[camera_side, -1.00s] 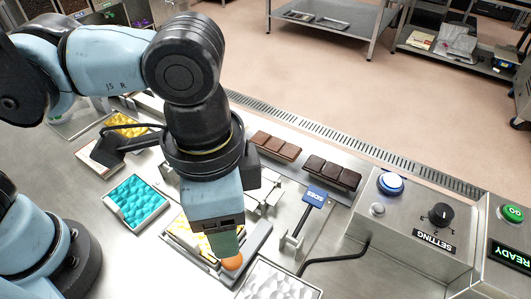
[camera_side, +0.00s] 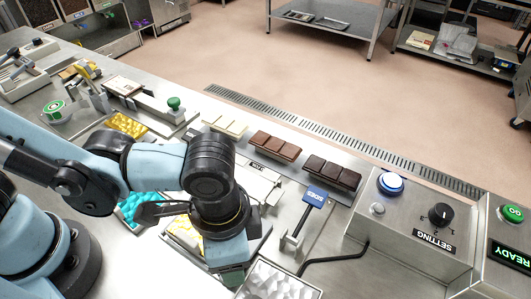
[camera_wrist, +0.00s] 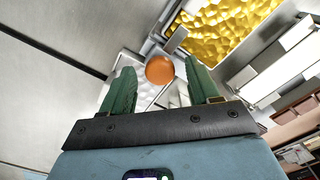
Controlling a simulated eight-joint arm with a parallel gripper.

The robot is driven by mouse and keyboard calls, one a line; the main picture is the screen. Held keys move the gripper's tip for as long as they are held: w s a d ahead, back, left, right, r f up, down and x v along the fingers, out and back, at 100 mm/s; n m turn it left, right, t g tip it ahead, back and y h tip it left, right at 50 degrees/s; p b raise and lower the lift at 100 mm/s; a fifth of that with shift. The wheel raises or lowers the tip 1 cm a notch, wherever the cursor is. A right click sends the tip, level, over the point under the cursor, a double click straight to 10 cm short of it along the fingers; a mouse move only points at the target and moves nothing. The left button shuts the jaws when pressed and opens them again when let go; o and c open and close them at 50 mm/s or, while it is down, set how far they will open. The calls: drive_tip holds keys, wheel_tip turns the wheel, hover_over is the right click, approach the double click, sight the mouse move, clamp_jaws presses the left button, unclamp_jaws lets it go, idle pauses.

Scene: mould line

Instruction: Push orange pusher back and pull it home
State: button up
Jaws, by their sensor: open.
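The orange pusher's round knob (camera_wrist: 160,69) shows in the wrist view between the tips of my gripper's two green fingers (camera_wrist: 158,68). The fingers are apart, with the knob in the gap ahead of them; I cannot tell whether either touches it. In the side view my gripper (camera_side: 232,279) is low at the front of the bench, and the knob is hidden behind it. A yellow mould (camera_wrist: 225,30) lies beside the knob in the wrist view, and the arm partly covers it in the side view (camera_side: 184,232).
A white textured tray (camera_side: 280,283) stands close to the right of my gripper. A blue-labelled lever (camera_side: 314,197), a control box (camera_side: 415,225) and chocolate bars (camera_side: 275,147) lie further right and behind. A teal mould (camera_side: 133,208) is partly hidden at left.

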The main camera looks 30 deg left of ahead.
clamp_jaws()
drive_tip(key=w, duration=0.9)
drive_tip(key=shift+w, duration=0.1)
unclamp_jaws()
idle(0.4)
wheel_tip(320, 180, up, 12)
idle(0.6)
